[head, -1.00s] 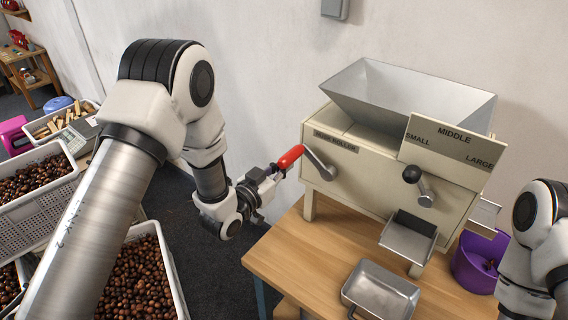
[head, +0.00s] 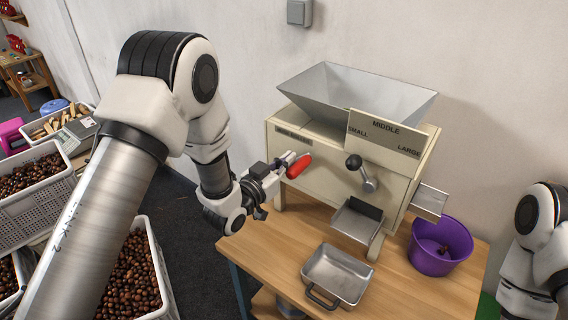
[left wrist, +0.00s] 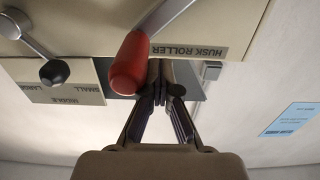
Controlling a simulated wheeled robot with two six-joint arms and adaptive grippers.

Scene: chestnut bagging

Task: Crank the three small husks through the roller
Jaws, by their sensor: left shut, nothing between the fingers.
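The husk roller (head: 320,168) is a cream machine with a metal hopper (head: 350,98) on top and a crank with a red handle (head: 299,166) on its front. My left gripper (head: 287,160) is at the red handle. In the left wrist view, its shut fingers (left wrist: 162,88) are empty and lie just right of the red handle (left wrist: 131,66), beside it rather than around it. I cannot tell whether they touch. The crank's metal arm (left wrist: 165,18) runs up and right from the handle there. No husks can be made out; the hopper's inside is largely hidden. My right gripper is out of view.
A black-knobbed lever (head: 361,172) sits by the SMALL/MIDDLE/LARGE plate (head: 391,135). A metal pan (head: 336,274) stands on the wooden table (head: 405,285) below a chute (head: 356,222). A purple bucket (head: 440,246) holds something brown. Chestnut crates stand at left.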

